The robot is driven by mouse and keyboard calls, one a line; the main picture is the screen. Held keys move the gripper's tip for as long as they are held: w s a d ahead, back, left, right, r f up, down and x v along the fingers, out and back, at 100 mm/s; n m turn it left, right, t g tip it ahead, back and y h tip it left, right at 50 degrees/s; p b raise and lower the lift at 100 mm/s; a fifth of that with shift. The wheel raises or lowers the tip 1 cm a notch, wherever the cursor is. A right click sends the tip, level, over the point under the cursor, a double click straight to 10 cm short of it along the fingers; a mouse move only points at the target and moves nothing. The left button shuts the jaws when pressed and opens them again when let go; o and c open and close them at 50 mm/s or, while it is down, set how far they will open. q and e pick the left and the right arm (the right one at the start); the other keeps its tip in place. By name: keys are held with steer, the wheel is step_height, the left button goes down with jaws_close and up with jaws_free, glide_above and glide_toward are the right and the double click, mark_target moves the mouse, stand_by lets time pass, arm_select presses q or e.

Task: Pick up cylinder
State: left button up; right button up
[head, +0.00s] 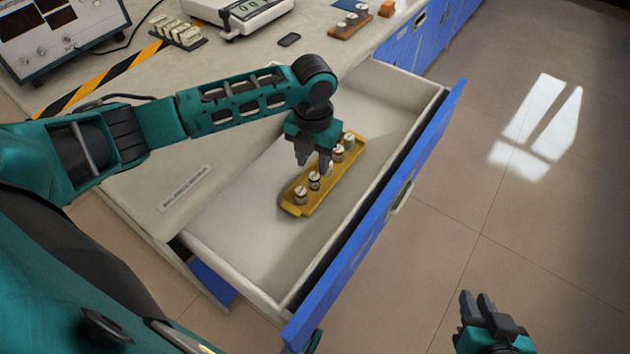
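Several small white cylinders with dark and reddish markings stand in a row on a yellow tray (324,194) inside the open drawer. The nearest cylinder (301,195) and the one beside it (314,180) show clearly. A middle one is partly hidden by my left gripper; two more, the first (338,154) and the second (349,140), stand toward the far end. My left gripper (313,163) points down over the middle of the row, its fingers apart with a gap between them. Whether it touches a cylinder is unclear. My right gripper (478,300) is low at the right, over the floor, away from the drawer.
The drawer's blue front (385,215) and pale side walls surround the tray. The benchtop above holds a scale (245,14), an instrument box (55,35), a block of pale pieces (178,33), a small dark object (289,40) and a brown rack (350,24). Open floor lies right.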

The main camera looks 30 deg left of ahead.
mark_target(314, 176)
arm_select(q)
steer(key=f+b, duration=0.1)
steer(key=f, duration=0.2)
steer(key=f+b, duration=0.1)
steer(key=f, duration=0.2)
steer(key=shift+w+f, duration=0.2)
steer(key=shift+f, duration=0.15)
jaws_close()
